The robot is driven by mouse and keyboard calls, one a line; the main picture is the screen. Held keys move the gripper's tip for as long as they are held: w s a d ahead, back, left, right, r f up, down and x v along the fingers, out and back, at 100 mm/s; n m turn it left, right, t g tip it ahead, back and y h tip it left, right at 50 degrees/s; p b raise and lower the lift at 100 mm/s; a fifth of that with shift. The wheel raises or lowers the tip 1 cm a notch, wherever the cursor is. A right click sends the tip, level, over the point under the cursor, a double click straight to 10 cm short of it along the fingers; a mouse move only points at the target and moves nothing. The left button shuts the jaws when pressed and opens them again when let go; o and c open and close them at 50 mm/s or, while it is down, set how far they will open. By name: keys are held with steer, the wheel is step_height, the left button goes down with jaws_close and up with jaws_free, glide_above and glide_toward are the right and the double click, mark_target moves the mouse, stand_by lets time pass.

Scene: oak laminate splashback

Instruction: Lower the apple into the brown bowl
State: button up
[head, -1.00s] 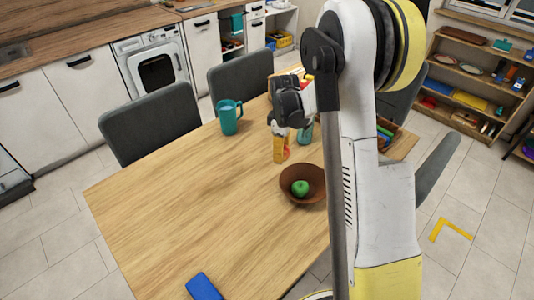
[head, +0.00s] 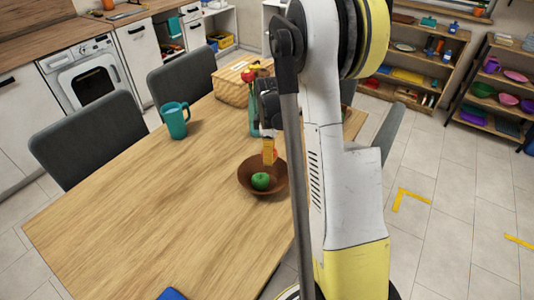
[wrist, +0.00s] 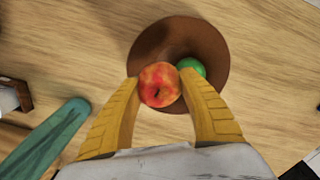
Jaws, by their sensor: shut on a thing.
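The brown bowl (head: 278,184) stands on the wooden table and also shows in the wrist view (wrist: 165,38). A green, apple-like fruit (head: 260,181) lies inside it, partly hidden in the wrist view (wrist: 192,67). My gripper (wrist: 159,88) is shut on a red and yellow apple (wrist: 160,84), one yellow finger on each side. In the wrist view the apple overlaps the bowl's near part, beside the green fruit.
The table's left and front are mostly clear.

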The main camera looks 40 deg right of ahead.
stand_by(0.6)
steer(key=shift+f+b, duration=1.5)
steer(key=shift+f, duration=0.35)
steer(key=shift+f+b, duration=0.5)
steer(key=shift+f, duration=0.05)
steer(key=o, duration=1.2)
steer(key=shift+r, duration=0.1)
